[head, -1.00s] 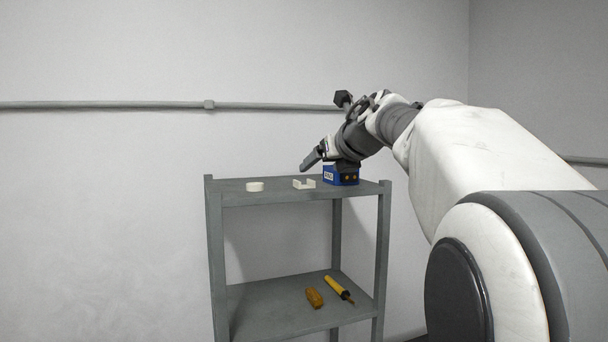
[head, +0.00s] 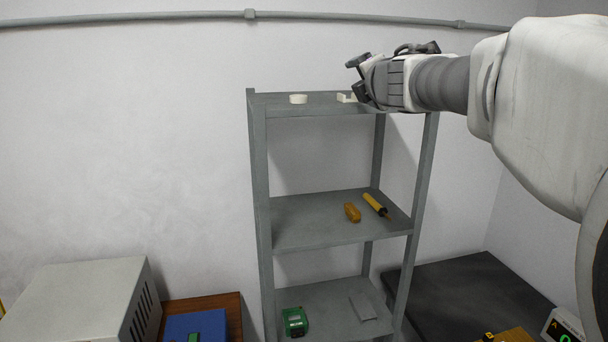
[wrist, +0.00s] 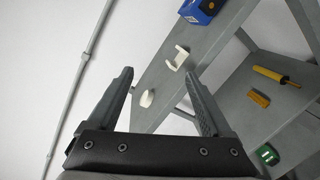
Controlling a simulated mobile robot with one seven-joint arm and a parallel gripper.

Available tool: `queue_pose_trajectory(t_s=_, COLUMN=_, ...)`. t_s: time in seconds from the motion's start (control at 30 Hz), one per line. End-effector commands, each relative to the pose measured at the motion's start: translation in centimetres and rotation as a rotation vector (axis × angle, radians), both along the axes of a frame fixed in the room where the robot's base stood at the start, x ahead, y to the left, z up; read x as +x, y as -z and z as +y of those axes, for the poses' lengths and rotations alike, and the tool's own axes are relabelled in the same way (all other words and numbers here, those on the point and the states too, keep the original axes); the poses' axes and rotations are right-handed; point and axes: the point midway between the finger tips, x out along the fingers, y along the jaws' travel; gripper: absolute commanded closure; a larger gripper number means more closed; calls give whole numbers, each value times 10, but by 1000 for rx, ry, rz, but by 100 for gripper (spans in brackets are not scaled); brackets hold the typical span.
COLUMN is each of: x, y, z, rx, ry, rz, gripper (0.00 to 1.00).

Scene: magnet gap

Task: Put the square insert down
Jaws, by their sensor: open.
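A white U-shaped, square-cornered piece (wrist: 177,57) stands on the top shelf (wrist: 160,80), beyond the fingertips. A white round piece (wrist: 147,98) sits on the same shelf, seen between the fingers. In the head view, the round piece (head: 298,99) is in the open, while the U-shaped piece (head: 346,97) is partly hidden by my wrist. I cannot tell whether either is the insert.
A blue box (wrist: 200,10) is on the top shelf. An orange piece (head: 352,212) and a yellow screwdriver (head: 376,206) lie on the middle shelf. A green device (head: 295,321) and a grey plate (head: 363,306) are lower down. A grey cabinet (head: 80,300) stands left.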

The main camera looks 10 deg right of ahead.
Motion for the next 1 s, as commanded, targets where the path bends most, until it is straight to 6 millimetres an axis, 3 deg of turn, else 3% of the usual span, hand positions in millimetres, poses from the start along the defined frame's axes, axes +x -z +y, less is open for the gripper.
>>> queue_pose_trajectory(t_s=0.03, x=-57, y=-63, z=16, rx=71, ry=25, rz=-141, gripper=16)
queue_pose_trajectory(t_s=0.17, x=-80, y=-38, z=9, rx=348, ry=136, rz=-157, gripper=16)
queue_pose_trajectory(t_s=0.37, x=-121, y=27, z=5, rx=768, ry=329, rz=-119, gripper=16)
queue_pose_trajectory(t_s=0.57, x=-172, y=114, z=21, rx=1158, ry=550, rz=-3, gripper=16)
queue_pose_trajectory(t_s=0.8, x=-247, y=221, z=69, rx=1556, ry=847, rz=224, gripper=16)
queue_pose_trajectory(t_s=1.0, x=-296, y=274, z=112, rx=1742, ry=1030, rz=404, gripper=16)
